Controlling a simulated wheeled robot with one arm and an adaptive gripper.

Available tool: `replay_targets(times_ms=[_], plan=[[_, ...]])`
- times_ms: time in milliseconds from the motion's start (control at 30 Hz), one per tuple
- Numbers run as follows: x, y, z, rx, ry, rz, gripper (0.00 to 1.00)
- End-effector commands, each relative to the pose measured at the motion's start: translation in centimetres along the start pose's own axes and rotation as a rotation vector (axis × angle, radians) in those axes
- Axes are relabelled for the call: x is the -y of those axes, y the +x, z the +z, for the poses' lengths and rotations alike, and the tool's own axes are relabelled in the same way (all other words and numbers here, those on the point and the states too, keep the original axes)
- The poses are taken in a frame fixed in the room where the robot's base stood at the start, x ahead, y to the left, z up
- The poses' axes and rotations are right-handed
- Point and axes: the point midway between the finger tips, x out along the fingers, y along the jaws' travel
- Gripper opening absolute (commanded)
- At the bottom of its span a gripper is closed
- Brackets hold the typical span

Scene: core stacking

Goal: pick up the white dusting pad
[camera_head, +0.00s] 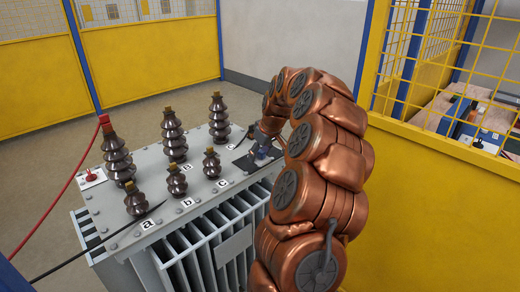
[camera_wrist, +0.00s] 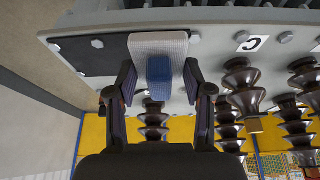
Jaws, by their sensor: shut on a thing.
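The white dusting pad (camera_wrist: 158,44) shows in the wrist view as a white textured block with a blue part (camera_wrist: 159,70). It is between the fingers of my gripper (camera_wrist: 160,80), which is shut on it. The pad appears over the black patch on the transformer's top; I cannot tell whether it touches that surface. In the head view my gripper (camera_head: 263,150) is small at the far right of the transformer top, and the arm partly hides it. The white of the pad is not clear there.
The grey transformer (camera_head: 205,188) carries several brown insulators (camera_head: 174,135) left of my gripper. A black patch (camera_head: 243,163) lies on its top. A red cable (camera_head: 66,187) and a black cable (camera_head: 85,252) run at the left. A yellow mesh fence (camera_head: 440,190) stands at the right.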

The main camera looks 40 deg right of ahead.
Motion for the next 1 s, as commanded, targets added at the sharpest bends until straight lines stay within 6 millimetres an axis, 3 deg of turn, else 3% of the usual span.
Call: replay_targets(times_ms=[533,1000], plan=[[5.0,-2.6,4.4,-0.002,0.0,0.001,0.17],[5.7,-3.0,5.0,-0.002,0.0,0.002,0.17]])
